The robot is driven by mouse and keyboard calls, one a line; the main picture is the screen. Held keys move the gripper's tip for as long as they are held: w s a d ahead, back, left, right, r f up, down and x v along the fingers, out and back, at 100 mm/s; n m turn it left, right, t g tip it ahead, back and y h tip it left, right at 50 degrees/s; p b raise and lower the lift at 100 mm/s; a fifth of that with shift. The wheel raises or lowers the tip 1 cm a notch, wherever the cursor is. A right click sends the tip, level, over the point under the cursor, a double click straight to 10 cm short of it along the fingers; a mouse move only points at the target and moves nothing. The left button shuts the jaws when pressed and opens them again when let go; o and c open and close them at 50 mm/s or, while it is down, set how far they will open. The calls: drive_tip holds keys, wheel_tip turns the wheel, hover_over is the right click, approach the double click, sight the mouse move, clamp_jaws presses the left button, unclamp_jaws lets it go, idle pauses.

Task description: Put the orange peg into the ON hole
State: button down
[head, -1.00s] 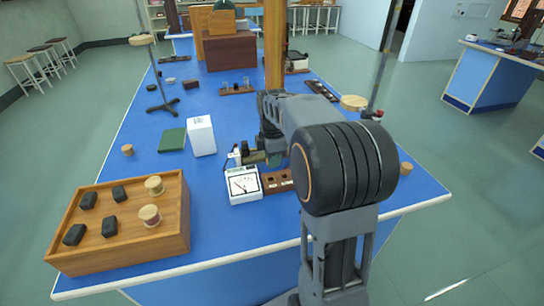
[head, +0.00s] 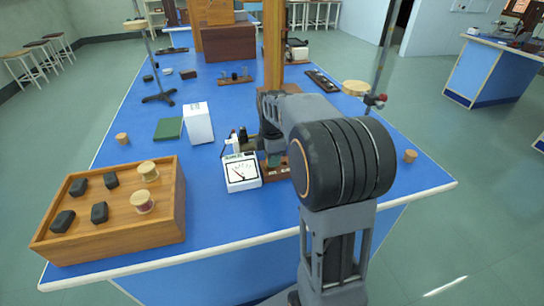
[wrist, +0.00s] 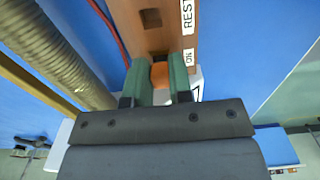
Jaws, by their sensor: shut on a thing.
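In the wrist view, the orange peg (wrist: 160,75) sits between the two green fingers of my gripper (wrist: 160,78), which are shut on it. The peg is over the brown wooden block (wrist: 183,12), in line with the ON label (wrist: 189,57). The ON hole is hidden under the peg and fingers, and I cannot tell how deep the peg is. The REST hole (wrist: 151,18) shows dark and empty beside the REST label. In the head view, the block (head: 275,174) is mostly behind my arm, and my gripper (head: 273,160) is down at it. The peg does not show there.
A white meter (head: 242,173) stands just left of the block. A coil-like cylinder (wrist: 65,50) runs close beside the gripper in the wrist view. A wooden box with black and spool-like pieces (head: 110,232) is at front left. A white box (head: 198,123) stands behind.

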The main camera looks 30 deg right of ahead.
drive_tip(key=shift+f, duration=0.25)
drive_tip(key=c, duration=0.9)
unclamp_jaws()
drive_tip(key=shift+c, duration=0.2)
wheel_tip(320, 180, up, 14)
drive_tip(key=p, duration=0.3)
drive_tip(key=shift+f, duration=0.1)
